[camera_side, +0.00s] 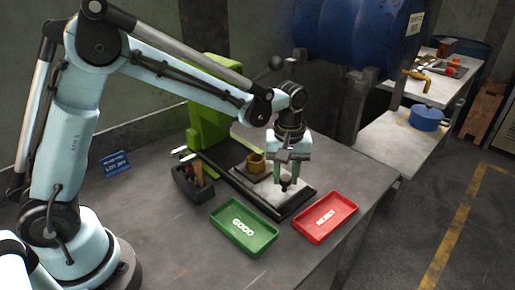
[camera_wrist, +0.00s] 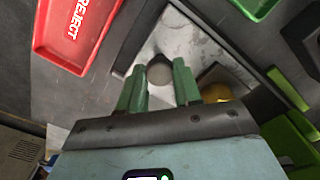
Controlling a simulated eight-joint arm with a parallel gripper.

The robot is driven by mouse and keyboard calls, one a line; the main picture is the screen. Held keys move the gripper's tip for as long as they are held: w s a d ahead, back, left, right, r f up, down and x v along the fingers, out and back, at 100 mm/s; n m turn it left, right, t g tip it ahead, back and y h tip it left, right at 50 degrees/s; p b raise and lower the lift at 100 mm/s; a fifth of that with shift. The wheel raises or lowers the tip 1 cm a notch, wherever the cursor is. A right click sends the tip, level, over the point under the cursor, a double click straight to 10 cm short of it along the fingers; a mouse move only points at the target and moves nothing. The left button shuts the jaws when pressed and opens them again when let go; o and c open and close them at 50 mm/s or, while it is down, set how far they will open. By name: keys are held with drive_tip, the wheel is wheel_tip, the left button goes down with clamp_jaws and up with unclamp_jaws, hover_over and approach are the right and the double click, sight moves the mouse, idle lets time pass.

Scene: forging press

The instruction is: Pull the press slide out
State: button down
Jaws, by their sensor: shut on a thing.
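The green press (camera_side: 208,115) stands on the bench behind my gripper. Its slide, a pale metal plate (camera_side: 268,194) on a dark base, reaches out from the press toward the front right. My gripper (camera_side: 288,178) points down at the slide's outer end. Its fingers are shut on a dark round knob (camera_side: 287,186) there. In the wrist view the grey knob (camera_wrist: 160,72) shows between the two green fingertips of my gripper (camera_wrist: 159,80).
A green GOOD tray (camera_side: 230,240) and a red REJECT tray (camera_side: 318,236) lie close in front of the slide. A dark holder with tools (camera_side: 193,184) stands left of it. A blue sign (camera_side: 116,164) is farther left. The bench's right edge is near the red tray.

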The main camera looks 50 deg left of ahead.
drive_tip(key=shift+d, duration=0.3)
drive_tip(key=c, duration=0.8)
unclamp_jaws()
wheel_tip(320, 180, up, 12)
drive_tip(key=shift+r, duration=0.1)
drive_tip(key=shift+a, duration=0.1)
